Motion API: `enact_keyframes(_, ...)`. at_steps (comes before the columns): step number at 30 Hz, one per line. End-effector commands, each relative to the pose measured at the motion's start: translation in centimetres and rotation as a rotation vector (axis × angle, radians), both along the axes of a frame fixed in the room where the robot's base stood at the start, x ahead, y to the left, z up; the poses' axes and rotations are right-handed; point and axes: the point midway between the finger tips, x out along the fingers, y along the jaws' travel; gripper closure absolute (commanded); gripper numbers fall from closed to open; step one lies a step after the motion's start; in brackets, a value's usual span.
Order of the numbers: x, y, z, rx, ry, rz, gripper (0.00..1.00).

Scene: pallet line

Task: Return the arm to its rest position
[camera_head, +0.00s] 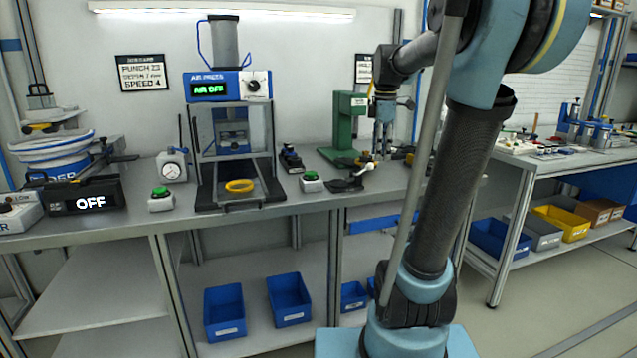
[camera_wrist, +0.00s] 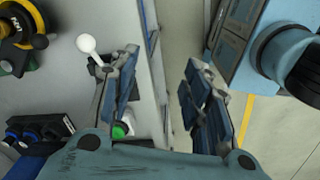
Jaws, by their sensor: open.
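My gripper (camera_head: 383,138) hangs pointing down above the right part of the workbench in the head view, in front of the green press stand. In the wrist view my gripper (camera_wrist: 160,90) has its two blue fingers spread apart with nothing between them. The gap looks down past the bench's front edge to the floor. My arm rises from its base at the lower right and bends over toward the bench.
Blue bins (camera_head: 289,299) sit below. A second bench (camera_head: 540,160) stands right. Floor is open at lower right.

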Motion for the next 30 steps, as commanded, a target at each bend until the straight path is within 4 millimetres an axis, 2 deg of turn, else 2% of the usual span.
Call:
enact_keyframes(1, -1.7, 0.0, -1.0, 0.005, -0.007, -0.073, 0.56)
enact_keyframes(3, -3.7, 0.1, -2.4, 0.012, -0.018, -0.182, 0.56)
enact_keyframes(11, -10.7, 0.2, -8.2, 0.05, -0.057, -0.591, 0.56)
enact_keyframes(18, -16.7, 0.2, -14.6, 0.1, -0.088, -0.97, 0.56)
enact_keyframes(24, -20.8, 0.2, -20.2, 0.148, -0.107, -1.262, 0.56)
enact_keyframes(30, -23.0, 0.1, -23.5, 0.18, -0.116, -1.44, 0.56)
